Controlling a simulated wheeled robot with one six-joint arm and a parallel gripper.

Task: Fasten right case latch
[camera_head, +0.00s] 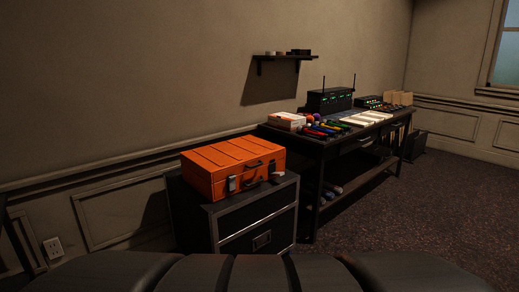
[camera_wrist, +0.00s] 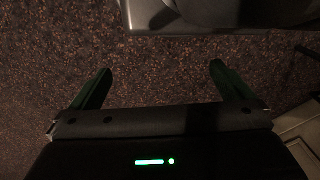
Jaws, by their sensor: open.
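An orange case (camera_head: 232,163) lies closed on a dark cabinet (camera_head: 259,212), left of the centre in the head view. Its front carries a dark handle (camera_head: 254,177). A left latch (camera_head: 231,184) and a right latch (camera_head: 273,168) flank the handle. They are too small to tell whether either is fastened. My gripper (camera_wrist: 154,80) shows in the wrist view with its two green fingers wide apart. Nothing is between them; it points at the speckled floor. The case is not in the wrist view, and my gripper is not seen in the head view.
A dark desk (camera_head: 322,151) stands right of the cabinet, with colourful items and a radio rack (camera_head: 330,100) on it. A wall shelf (camera_head: 283,58) hangs above. The floor (camera_head: 400,220) in front of the desk is clear. A wall outlet (camera_head: 53,248) is at lower left.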

